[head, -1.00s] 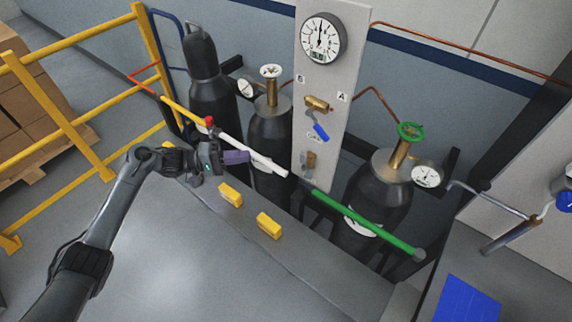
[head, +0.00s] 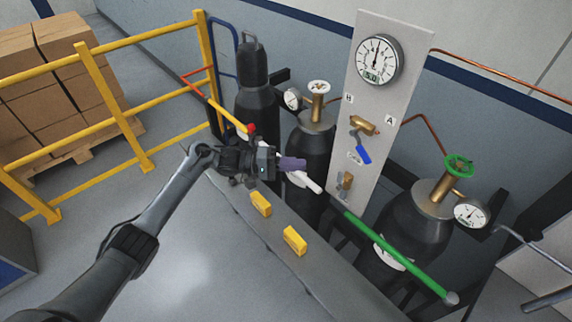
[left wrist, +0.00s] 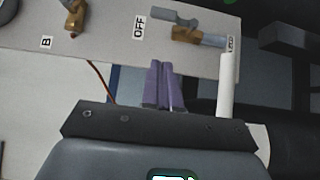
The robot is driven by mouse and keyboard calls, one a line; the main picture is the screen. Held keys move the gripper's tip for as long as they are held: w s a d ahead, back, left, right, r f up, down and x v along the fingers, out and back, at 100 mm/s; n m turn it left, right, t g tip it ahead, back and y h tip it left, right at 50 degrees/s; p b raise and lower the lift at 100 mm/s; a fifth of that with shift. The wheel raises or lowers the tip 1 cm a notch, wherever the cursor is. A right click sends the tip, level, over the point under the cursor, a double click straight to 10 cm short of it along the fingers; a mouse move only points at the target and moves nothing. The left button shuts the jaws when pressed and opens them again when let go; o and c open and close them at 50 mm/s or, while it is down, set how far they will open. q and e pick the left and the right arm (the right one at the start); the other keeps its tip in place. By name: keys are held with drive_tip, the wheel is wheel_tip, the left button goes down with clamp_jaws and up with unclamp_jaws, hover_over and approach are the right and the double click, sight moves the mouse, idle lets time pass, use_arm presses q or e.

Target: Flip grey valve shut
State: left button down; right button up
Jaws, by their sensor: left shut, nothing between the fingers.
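The grey valve is a small brass valve with a grey lever (head: 345,183), low on the light panel in the head view. In the left wrist view its grey lever (left wrist: 174,17) lies crosswise above the brass body (left wrist: 187,35), close to an OFF label (left wrist: 139,28). A second label at its right is too small to read surely. My left gripper (head: 293,164) has purple fingers, shut and empty, in front of the panel and left of the valve. In the left wrist view the fingers (left wrist: 164,88) point toward the panel, below the valve and apart from it. My right gripper is not in view.
A blue-handled valve (head: 361,150) sits above the grey one, below a gauge (head: 377,60). Two yellow blocks (head: 294,241) lie on the grey surface. Yellow railing (head: 112,88) stands left.

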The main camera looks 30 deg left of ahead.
sight(340, 181)
use_arm(q)
drive_tip(key=x, duration=0.5)
drive_tip(key=d, duration=0.3)
drive_tip(key=shift+s, duration=0.4)
drive_tip(key=shift+s+d, duration=0.1)
drive_tip(key=shift+d, duration=0.4)
